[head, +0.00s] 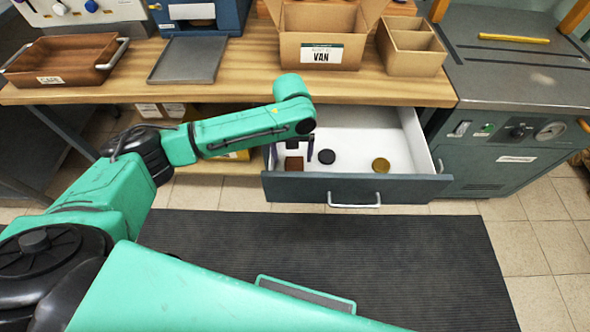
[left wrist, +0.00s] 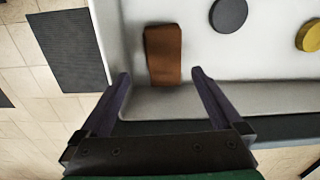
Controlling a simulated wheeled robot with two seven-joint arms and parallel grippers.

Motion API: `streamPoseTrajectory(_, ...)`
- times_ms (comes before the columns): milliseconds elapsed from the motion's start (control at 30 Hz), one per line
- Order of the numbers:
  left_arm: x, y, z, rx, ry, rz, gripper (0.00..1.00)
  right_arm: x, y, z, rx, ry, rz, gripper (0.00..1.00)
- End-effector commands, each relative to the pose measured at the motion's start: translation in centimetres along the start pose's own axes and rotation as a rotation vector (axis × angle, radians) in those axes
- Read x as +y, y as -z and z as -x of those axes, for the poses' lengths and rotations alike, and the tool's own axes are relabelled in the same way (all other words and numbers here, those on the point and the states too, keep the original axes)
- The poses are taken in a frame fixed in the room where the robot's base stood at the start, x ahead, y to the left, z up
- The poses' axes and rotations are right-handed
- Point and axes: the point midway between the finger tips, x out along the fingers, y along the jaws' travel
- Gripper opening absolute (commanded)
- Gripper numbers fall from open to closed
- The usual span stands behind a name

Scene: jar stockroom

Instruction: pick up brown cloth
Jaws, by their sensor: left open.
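The brown cloth (left wrist: 163,55) is a small folded rectangle lying on the white floor of the open drawer, near its left front corner. It also shows in the head view (head: 294,163), partly covered by my gripper. My left gripper (left wrist: 160,84) is open, with its two dark fingers spread on either side of the cloth's near end in the left wrist view. In the head view the left gripper (head: 294,147) reaches down into the drawer over the cloth. Nothing is between its fingers. My right gripper is not in view.
The open drawer (head: 284,188) also holds a dark round lid (head: 327,156) and a yellow round lid (head: 381,165), both right of the cloth. The drawer's side wall and front are close to my fingers. The wooden worktop (head: 240,80) overhangs behind.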

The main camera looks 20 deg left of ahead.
Motion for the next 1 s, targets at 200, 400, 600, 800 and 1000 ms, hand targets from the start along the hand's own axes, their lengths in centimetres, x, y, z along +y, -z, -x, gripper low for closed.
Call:
streamPoseTrajectory(200, -0.5, 0.0, -3.4, 0.001, -0.001, -0.001, 1.00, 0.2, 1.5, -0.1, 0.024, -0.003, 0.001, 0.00)
streamPoseTrajectory(400, -0.6, -0.1, -6.0, -0.001, 0.000, -0.002, 1.00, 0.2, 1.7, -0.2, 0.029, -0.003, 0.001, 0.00)
streamPoseTrajectory(600, -0.6, -0.1, -6.0, -0.001, 0.000, -0.002, 0.89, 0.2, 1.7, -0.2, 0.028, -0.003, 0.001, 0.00)
streamPoseTrajectory(800, -0.6, -0.1, -5.9, -0.001, 0.000, -0.002, 0.15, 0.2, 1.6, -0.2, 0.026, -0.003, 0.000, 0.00)
streamPoseTrajectory(1000, -0.6, -0.1, -5.9, -0.001, 0.000, -0.002, 0.14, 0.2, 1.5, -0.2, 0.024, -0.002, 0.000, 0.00)
